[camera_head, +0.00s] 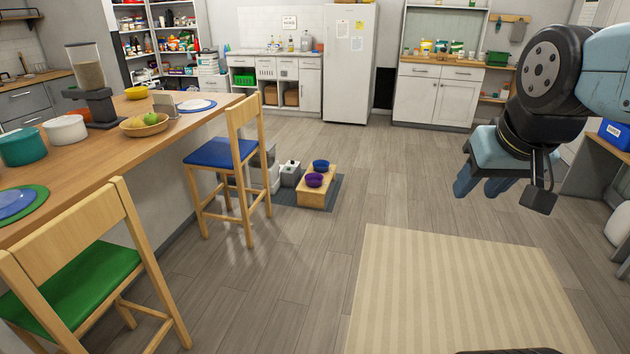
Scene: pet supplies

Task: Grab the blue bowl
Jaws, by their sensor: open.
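The blue bowl (321,165) sits at the far end of a low wooden stand (319,194) on the floor, near the middle of the view. A purple bowl (314,180) sits in front of it on the same stand. My gripper (484,188) is at the upper right, raised in the air and well apart from the bowls. It is open, with nothing seen between its fingers. The insides of the bowls are too small to make out.
The stand is on a dark mat (333,187), with a white and grey container (290,174) beside it. A blue-seated stool (222,153) and the counter (105,150) are left. Open wooden floor and a striped rug (440,290) lie in front.

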